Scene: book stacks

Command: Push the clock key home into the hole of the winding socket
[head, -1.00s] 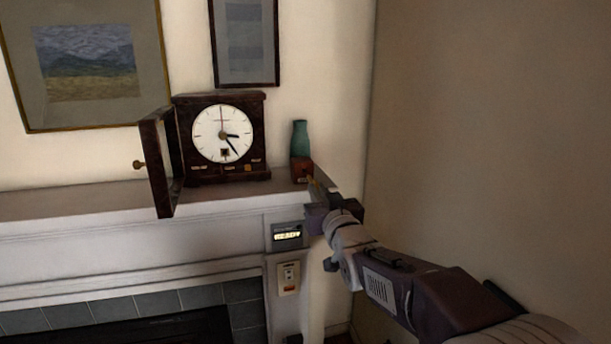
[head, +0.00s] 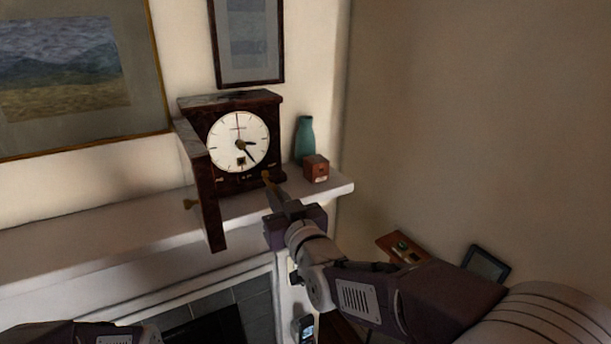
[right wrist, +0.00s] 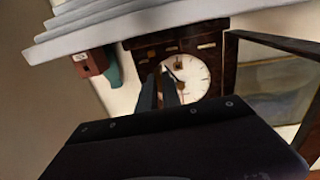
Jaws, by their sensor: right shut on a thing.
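The dark wooden clock (head: 190,106) stands on the mantel with its glazed door (head: 208,200) swung open at the left. In the lower part of its white dial (head: 228,133) is a small dark square, likely the winding socket (head: 241,161); it also shows in the right wrist view (right wrist: 179,65). My right gripper (head: 283,199) is shut on the brass clock key (head: 267,178), in front of the clock's lower right. The key's tip appears apart from the socket. In the right wrist view the fingers (right wrist: 159,92) point toward the dial. My left gripper is out of view.
A small wooden box (head: 316,169) and a green vase (head: 304,140) stand right of the clock on the mantel (head: 100,240). The open door stands left of my right gripper. A side wall (head: 450,120) is at the right.

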